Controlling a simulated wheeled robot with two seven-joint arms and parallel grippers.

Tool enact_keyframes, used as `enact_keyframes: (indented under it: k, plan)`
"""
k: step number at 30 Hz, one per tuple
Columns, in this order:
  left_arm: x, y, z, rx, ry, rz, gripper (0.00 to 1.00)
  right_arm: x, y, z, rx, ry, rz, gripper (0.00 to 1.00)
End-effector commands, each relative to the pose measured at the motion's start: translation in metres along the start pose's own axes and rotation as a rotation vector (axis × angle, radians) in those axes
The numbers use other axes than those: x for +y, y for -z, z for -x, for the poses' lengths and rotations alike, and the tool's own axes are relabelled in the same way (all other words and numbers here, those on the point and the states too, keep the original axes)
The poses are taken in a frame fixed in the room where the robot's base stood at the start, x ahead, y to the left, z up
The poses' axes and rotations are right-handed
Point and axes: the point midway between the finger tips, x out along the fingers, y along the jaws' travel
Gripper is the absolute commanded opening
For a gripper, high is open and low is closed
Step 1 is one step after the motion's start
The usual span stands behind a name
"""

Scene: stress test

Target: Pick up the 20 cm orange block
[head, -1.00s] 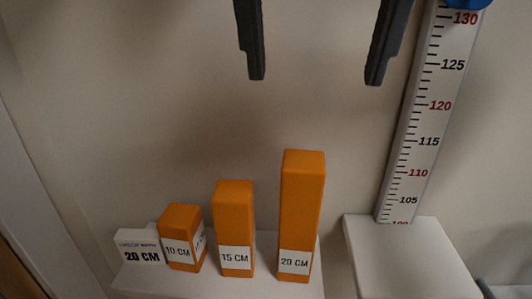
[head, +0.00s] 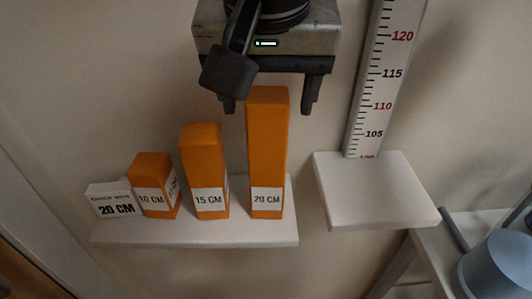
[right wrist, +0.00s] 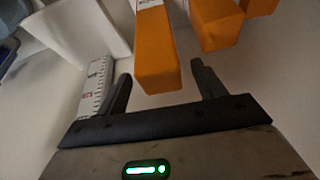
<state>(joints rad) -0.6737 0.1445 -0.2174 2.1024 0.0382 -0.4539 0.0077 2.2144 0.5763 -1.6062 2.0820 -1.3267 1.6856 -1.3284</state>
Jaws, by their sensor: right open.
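The 20 cm orange block (head: 267,150) stands upright on a white shelf (head: 250,235), the tallest of three orange blocks. It also shows in the right wrist view (right wrist: 156,50), its top end toward the gripper. My right gripper (head: 268,107) is open and empty at the block's top. Its fingertips appear on either side of the block in the head view, and the block's top lies between the fingers in the right wrist view (right wrist: 163,82). Gaps show on both sides, with no visible contact. My left gripper is not in view.
The 15 cm block (head: 203,165) stands close left, then the 10 cm block (head: 153,180) and a white "20 CM" sign (head: 108,203). At right are a white platform (head: 375,190) and an upright ruler (head: 378,80).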

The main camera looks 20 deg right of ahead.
Motion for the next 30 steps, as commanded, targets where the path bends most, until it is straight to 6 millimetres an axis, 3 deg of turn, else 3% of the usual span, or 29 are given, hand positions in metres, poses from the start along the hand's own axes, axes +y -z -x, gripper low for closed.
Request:
enact_keyframes:
  k: [4, 11, 14, 19, 30]
  plan:
    - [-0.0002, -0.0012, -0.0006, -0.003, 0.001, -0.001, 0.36, 0.0003, -0.0005, -0.0144, 0.000, 0.000, 0.000, 0.69]
    - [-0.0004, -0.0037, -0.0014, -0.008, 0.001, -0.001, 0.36, 0.0002, -0.0006, -0.0165, 0.000, 0.000, -0.001, 0.69]
    - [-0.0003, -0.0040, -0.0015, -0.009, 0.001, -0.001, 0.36, 0.0002, -0.0005, -0.0163, 0.000, 0.000, -0.001, 0.47]
    - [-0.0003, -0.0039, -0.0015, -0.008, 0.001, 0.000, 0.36, 0.0001, -0.0005, -0.0162, 0.000, 0.000, -0.001, 0.00]
    - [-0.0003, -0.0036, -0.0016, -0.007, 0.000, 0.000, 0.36, -0.0004, 0.0010, -0.0131, 0.003, 0.003, -0.002, 0.00]
